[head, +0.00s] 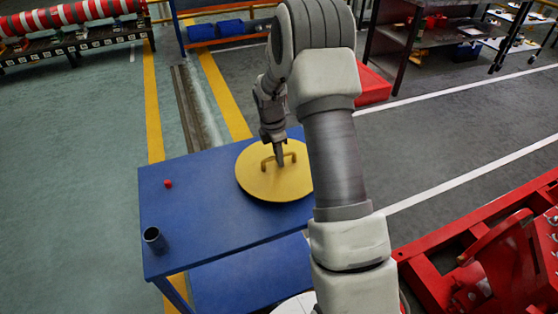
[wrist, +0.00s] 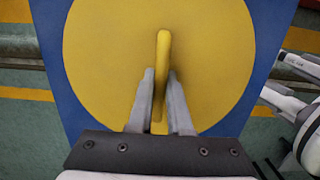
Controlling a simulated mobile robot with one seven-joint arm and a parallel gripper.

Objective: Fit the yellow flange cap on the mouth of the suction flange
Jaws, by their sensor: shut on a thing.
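The yellow flange cap (head: 258,184) is a round disc with a raised bar handle (head: 287,156). It lies flat on the blue table (head: 203,222), near the table's far right part. In the wrist view the cap (wrist: 100,60) fills most of the picture, with its handle (wrist: 161,75) between the fingers. My gripper (head: 279,163) is shut on the handle from above; the fingers also show in the wrist view (wrist: 160,80). My arm hides the cap's right edge in the head view. I cannot make out the suction flange in either view.
A small red object (head: 168,184) and a dark open cylinder (head: 153,238) stand on the table's left part. A red machine frame (head: 460,255) is at the lower right. A red box (head: 372,87) sits behind my arm. The floor left of the table is clear.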

